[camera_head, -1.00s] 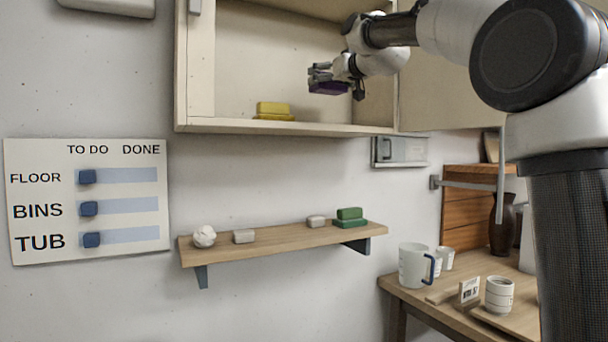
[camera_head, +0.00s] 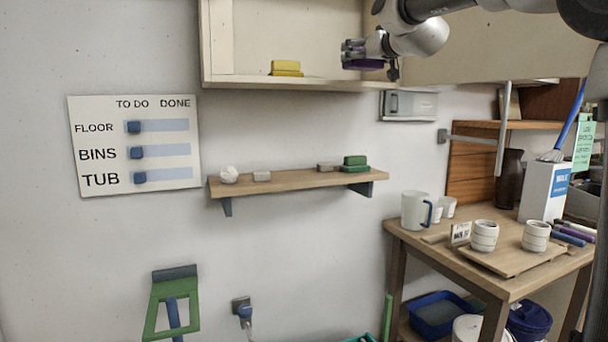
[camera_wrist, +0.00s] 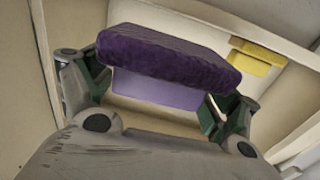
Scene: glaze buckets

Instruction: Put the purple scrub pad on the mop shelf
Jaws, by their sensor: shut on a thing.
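The purple scrub pad (camera_wrist: 170,58) is between the fingers of my gripper (camera_wrist: 160,100), which is shut on it. In the head view my gripper (camera_head: 362,58) and the pad (camera_head: 362,65) are in front of the open upper cabinet, near its right side. A yellow pad (camera_head: 286,68) sits on the cabinet floor to the left, and it also shows in the wrist view (camera_wrist: 254,56). The lower wooden wall shelf (camera_head: 290,181) holds a white crumpled ball, grey blocks and green pads (camera_head: 355,163). I cannot tell which shelf is the mop shelf.
The cabinet's bottom edge (camera_head: 300,83) lies close to my gripper. A wooden table (camera_head: 450,259) at the right carries a white jug (camera_head: 416,211), cups (camera_head: 485,236) and a carton (camera_head: 542,192). A slider board (camera_head: 134,146) hangs at the left. The wall below the shelf is mostly clear.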

